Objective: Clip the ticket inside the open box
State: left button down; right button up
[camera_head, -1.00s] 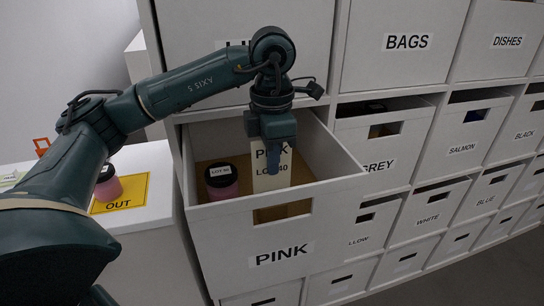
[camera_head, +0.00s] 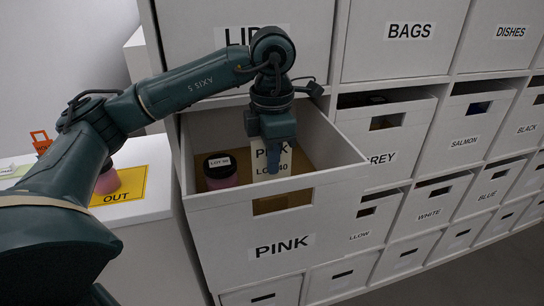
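The white ticket (camera_head: 259,163), printed PINK and LOT 40, is inside the open box (camera_head: 210,235) labelled PINK. My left gripper (camera_head: 272,170) points down into the box in front of the ticket and covers part of it. I cannot tell whether its fingers are closed on the ticket or only in front of it. The ticket's fastening is not visible. A dark-lidded pink jar (camera_head: 222,178) marked LOT 40 stands in the box, left of the gripper. My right gripper is not in view.
The open box sticks out of a rack of labelled white boxes, including GREY (camera_head: 380,158) and BAGS (camera_head: 390,55). At left, a white surface holds a yellow OUT mat (camera_head: 130,186) and another pink jar (camera_head: 108,182), partly hidden by my arm.

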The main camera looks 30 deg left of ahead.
pick_arm(q)
jog(key=c, duration=1.6)
grip_release()
jog(key=shift+r, duration=0.1)
jog(key=shift+r+p, duration=2.1)
jog(key=shift+r, duration=0.8)
